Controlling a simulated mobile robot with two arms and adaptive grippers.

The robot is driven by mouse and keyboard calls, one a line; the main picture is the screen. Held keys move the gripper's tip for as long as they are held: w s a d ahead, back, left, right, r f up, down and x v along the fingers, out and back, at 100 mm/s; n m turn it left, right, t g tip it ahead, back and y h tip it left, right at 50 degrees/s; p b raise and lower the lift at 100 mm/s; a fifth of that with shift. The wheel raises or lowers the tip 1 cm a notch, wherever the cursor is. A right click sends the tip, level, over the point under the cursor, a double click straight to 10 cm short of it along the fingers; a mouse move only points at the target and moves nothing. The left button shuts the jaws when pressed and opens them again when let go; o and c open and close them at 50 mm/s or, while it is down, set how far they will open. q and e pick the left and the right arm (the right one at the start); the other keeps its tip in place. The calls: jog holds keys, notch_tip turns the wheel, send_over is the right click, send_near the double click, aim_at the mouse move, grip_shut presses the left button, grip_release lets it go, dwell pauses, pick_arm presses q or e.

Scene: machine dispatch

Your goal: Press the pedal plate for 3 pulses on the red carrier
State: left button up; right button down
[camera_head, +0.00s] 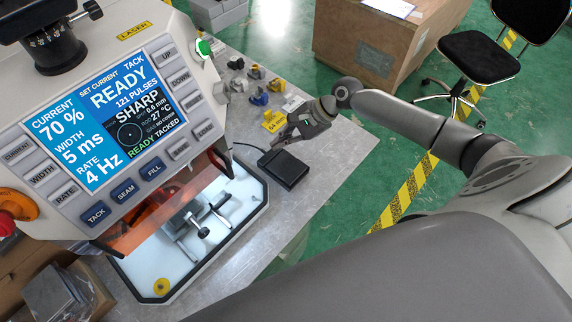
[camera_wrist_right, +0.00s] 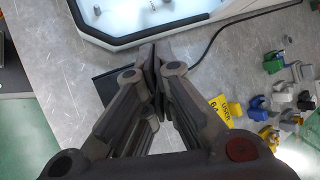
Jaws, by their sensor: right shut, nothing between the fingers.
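The black pedal plate (camera_head: 284,168) lies on the grey bench just right of the machine, with a cable running to it. My right gripper (camera_head: 281,143) is shut and empty, close by the pedal's far edge. In the right wrist view the shut fingertips (camera_wrist_right: 150,62) hang over the pedal (camera_wrist_right: 104,84) and hide much of it; whether they touch cannot be told. The machine's screen (camera_head: 105,115) reads READY, 121 PULSES, 70 %, 5 ms, 4 Hz, SHARP and READY TACKED. A metal fixture (camera_head: 196,218) stands in the lit chamber. I cannot make out a red carrier. My left gripper is not in view.
Several small blue, yellow and grey parts (camera_head: 262,98) stand on the bench beyond the gripper, with yellow labels (camera_head: 274,121). An orange-red knob (camera_head: 14,205) is on the machine's left. A wooden crate (camera_head: 362,45) and a black chair (camera_head: 478,57) stand on the green floor.

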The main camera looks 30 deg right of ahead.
jog(key=b, duration=0.7)
send_over(285, 168)
notch_tip(285, 168, down, 6)
jog(key=shift+w, duration=0.15)
jog(key=shift+f, duration=0.3)
jog(key=shift+f+b, duration=0.4)
jog(key=shift+f, duration=0.5)
jog(key=shift+s+f, duration=0.2)
jog(key=shift+f, duration=0.2)
